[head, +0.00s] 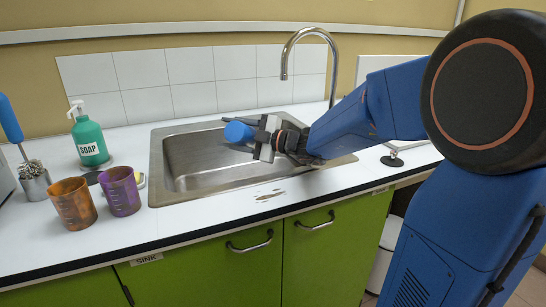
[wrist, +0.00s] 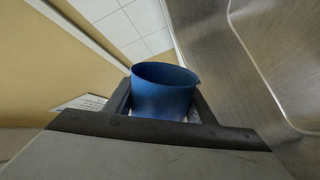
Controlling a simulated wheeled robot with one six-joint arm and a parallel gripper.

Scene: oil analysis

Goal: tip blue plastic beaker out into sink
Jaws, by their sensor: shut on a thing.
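The blue plastic beaker (head: 238,132) is held over the sink (head: 185,192) in the head view, tilted onto its side with one end toward the left. My gripper (head: 258,136) is shut on it. In the wrist view the blue beaker (wrist: 163,92) sits between the two fingers of my gripper (wrist: 160,108), with its rim and part of its inner wall showing. The steel sink basin (wrist: 255,60) fills the right of that view. I cannot tell whether any liquid is in the beaker or leaving it.
An orange beaker (head: 73,203) and a purple beaker (head: 120,191) stand on the counter left of the sink. A green soap bottle (head: 89,138) and a metal pot with a brush (head: 34,182) are behind them. The tap (head: 309,33) arches behind the sink.

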